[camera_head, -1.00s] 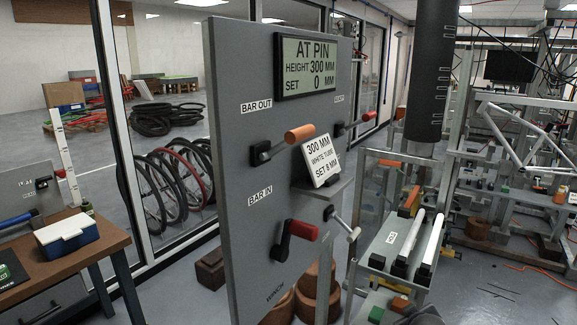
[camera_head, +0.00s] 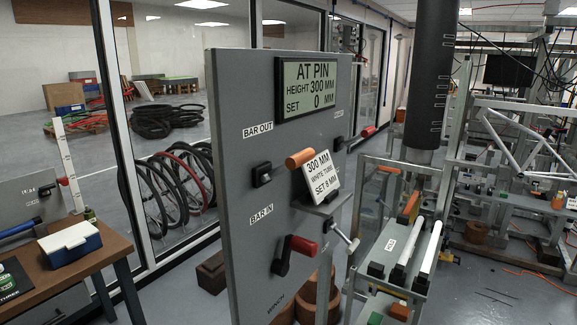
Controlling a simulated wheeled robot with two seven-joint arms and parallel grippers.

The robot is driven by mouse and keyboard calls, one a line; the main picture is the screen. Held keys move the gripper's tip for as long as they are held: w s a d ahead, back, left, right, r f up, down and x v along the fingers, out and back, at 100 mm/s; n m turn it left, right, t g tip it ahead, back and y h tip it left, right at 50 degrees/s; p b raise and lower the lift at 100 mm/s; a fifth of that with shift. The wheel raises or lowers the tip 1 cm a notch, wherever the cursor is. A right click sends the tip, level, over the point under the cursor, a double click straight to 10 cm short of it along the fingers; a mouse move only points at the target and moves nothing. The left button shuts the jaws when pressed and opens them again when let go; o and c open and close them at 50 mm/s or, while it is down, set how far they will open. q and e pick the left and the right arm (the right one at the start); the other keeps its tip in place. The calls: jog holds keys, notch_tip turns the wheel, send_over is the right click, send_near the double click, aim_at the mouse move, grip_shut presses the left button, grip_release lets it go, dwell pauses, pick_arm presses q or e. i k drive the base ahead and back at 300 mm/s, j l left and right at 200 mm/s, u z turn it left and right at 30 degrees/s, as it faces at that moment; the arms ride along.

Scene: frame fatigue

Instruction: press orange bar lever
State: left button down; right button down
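The orange lever handle (camera_head: 299,158) sticks out from the grey panel (camera_head: 235,210), in front of a black pivot block (camera_head: 262,174) below the "BAR OUT" label. The handle's near end is next to a white card (camera_head: 319,177) reading "300 MM, WHITE TUBE, SET 8 MM". A display (camera_head: 307,87) at the top reads "AT PIN", height 300 MM, set 0 MM. Neither of my grippers is in view.
A second red handle (camera_head: 368,131) is at the panel's right edge. A metal frame with white tubes (camera_head: 431,247) stands to the right. A wooden table (camera_head: 112,246) with a blue and white box (camera_head: 69,242) is at the left. Floor shows at far right.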

aim_at(298, 160)
jog(key=k+l, duration=0.15)
jog(key=l, duration=0.25)
jog(key=k+l, duration=0.2)
jog(key=l, duration=0.15)
jog(key=k+l+u, duration=0.1)
jog(key=l, duration=0.3)
jog(key=k+l, duration=0.25)
jog(key=l, duration=0.15)
